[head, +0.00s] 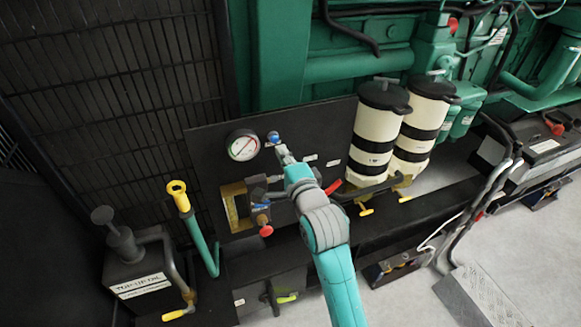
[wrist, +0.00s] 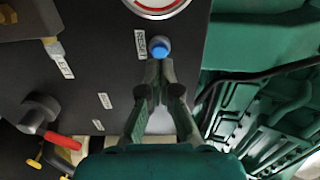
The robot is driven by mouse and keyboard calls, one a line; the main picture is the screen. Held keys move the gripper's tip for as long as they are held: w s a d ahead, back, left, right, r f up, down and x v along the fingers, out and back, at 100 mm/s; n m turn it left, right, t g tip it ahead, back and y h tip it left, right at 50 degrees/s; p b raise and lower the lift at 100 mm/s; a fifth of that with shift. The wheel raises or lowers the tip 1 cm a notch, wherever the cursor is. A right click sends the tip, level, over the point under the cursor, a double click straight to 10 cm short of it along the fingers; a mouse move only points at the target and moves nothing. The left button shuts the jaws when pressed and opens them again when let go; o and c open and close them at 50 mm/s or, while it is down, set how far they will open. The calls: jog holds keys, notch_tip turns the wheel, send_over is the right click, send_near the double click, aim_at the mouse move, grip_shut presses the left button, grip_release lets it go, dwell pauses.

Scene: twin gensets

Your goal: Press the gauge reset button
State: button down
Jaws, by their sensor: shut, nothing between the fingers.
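The reset button is a blue round cap (wrist: 159,46) on the dark panel, beside a white label reading RESET (wrist: 141,44). In the head view the blue button (head: 273,137) sits just right of the round gauge (head: 243,145). The gauge's rim also shows at the top of the wrist view (wrist: 157,12). My gripper (wrist: 158,66) is shut and empty. Its fingertips are right by the lower edge of the blue button in the wrist view; I cannot tell whether they touch it. In the head view my gripper (head: 283,152) is just below the button.
A red-handled valve (wrist: 62,141) is at lower left in the wrist view. In the head view, a red knob (head: 266,231) sits below the gauge, two cream canisters (head: 376,130) stand right of my arm, and a yellow-topped pipe (head: 178,190) stands left.

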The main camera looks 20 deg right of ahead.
aim_at(275, 141)
jog(key=shift+w, duration=1.6)
